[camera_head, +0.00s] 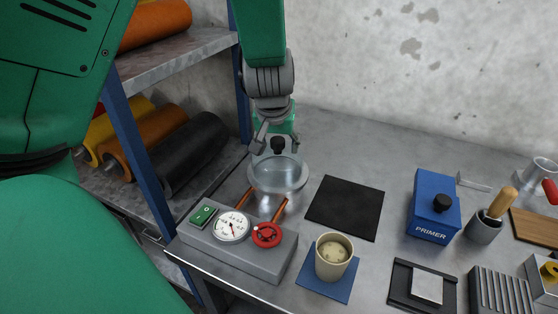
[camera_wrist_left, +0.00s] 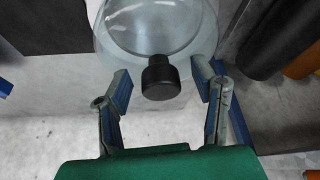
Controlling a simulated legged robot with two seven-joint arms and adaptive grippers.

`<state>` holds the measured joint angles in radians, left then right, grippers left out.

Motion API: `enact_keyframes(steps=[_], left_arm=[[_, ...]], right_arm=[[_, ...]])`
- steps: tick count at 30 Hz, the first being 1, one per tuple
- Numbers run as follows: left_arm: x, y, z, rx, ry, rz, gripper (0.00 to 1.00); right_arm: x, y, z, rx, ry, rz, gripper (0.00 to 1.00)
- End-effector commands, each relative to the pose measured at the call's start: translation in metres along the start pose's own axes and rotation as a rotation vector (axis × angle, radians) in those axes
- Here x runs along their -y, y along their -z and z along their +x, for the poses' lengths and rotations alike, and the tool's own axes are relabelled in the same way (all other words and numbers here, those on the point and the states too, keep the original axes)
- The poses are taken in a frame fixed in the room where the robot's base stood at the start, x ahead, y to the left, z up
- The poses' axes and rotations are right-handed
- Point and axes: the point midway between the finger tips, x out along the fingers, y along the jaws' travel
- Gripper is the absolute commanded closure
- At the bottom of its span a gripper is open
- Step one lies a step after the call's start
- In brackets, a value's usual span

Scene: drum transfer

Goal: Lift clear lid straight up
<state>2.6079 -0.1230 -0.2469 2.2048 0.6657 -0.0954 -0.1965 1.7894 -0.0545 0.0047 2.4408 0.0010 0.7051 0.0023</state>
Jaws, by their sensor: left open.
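The clear lid (camera_head: 279,172) is a transparent dome with a wide rim and a black knob (camera_head: 278,145) on top. It sits over a vessel behind the grey gauge box. My left gripper (camera_head: 272,140) is above it, pointing down at the knob. In the left wrist view the lid (camera_wrist_left: 150,25) fills the top middle, and its black knob (camera_wrist_left: 160,78) lies between the two spread fingers of my left gripper (camera_wrist_left: 160,88). There is a gap on both sides of the knob. My right gripper is not in view.
The grey box (camera_head: 238,245) with a dial and red knob stands in front of the lid. A black mat (camera_head: 346,207) lies bare to its right. A beige cup (camera_head: 333,257) stands on a blue mat. A blue primer box (camera_head: 435,206) stands farther right. A shelf post (camera_head: 130,120) rises left.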

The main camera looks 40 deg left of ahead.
Motion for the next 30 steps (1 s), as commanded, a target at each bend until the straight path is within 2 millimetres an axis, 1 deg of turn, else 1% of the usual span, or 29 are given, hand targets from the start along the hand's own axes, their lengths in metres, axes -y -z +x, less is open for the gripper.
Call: enact_keyframes(steps=[6,8,9,10,11,19,22,26,30], left_arm=[[0.0,0.0,0.0,-0.001,0.0,-0.001,0.48],[0.0,0.0,0.0,0.0,0.0,-0.001,0.69],[0.0,0.0,0.0,0.0,0.0,-0.001,0.83],[0.0,0.0,0.0,0.0,0.0,-0.001,0.93],[0.0,0.0,0.001,0.0,0.0,-0.001,1.0],[0.0,0.001,0.0,-0.001,0.0,-0.001,1.0],[0.0,0.003,-0.006,-0.004,-0.001,0.0,1.0],[0.0,0.012,-0.026,-0.007,0.0,-0.002,1.0],[0.0,0.023,-0.054,-0.007,-0.001,-0.001,1.0]], right_arm=[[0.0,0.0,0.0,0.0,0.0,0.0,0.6],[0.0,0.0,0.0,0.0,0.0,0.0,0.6],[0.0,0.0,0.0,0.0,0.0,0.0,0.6],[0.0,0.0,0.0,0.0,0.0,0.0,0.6],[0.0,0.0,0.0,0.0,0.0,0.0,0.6],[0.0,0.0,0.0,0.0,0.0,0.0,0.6],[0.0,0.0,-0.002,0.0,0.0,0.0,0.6],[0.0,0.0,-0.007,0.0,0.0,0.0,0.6],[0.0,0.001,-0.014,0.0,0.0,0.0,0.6]])
